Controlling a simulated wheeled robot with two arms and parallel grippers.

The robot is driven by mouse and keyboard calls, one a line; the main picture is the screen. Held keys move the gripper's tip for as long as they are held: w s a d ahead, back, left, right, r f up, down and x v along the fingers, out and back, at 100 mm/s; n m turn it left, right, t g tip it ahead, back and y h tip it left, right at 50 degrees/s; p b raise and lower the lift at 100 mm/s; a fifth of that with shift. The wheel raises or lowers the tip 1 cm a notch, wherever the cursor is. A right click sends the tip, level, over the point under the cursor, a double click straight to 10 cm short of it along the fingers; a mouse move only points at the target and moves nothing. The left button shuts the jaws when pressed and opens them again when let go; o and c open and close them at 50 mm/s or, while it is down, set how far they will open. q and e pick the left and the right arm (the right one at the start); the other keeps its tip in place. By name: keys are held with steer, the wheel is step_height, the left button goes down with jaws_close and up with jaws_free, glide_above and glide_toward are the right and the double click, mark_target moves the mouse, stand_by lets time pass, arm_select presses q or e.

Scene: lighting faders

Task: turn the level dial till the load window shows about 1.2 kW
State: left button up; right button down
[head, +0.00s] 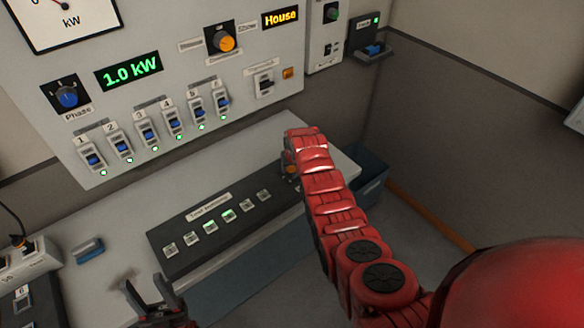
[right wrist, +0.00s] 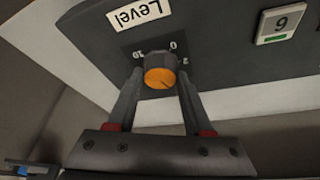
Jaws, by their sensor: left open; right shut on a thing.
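The level dial is an orange knob (right wrist: 160,70) with a dark pointer line, under an upside-down "Level" label in the right wrist view. My right gripper (right wrist: 160,82) is shut on it, one finger on each side. In the head view my red right arm hides most of the dial; a bit of orange (head: 290,169) shows beside it. The load window (head: 129,71) reads 1.0 kW in green digits on the wall panel. My left gripper (head: 157,292) is open and empty at the bottom of the head view, over the desk.
Above are several blue faders (head: 148,135), a blue Phase knob (head: 67,97), another orange knob (head: 227,43) and a "House" display (head: 280,17). A blue object (head: 88,250) lies on the desk at left.

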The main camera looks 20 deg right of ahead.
steer(key=m+b, duration=0.2)
steer(key=shift+a+f+m+h+b, duration=0.1)
steer(key=shift+f+m+h+b, duration=0.2)
steer(key=shift+h+b, duration=0.1)
steer(key=shift+r+m+g+h+b, duration=0.2)
steer(key=shift+m+g+h+b, duration=0.1)
steer(key=shift+m+b, duration=0.3)
steer(key=shift+c, duration=1.5)
jaws_free()
steer(key=shift+r, duration=0.1)
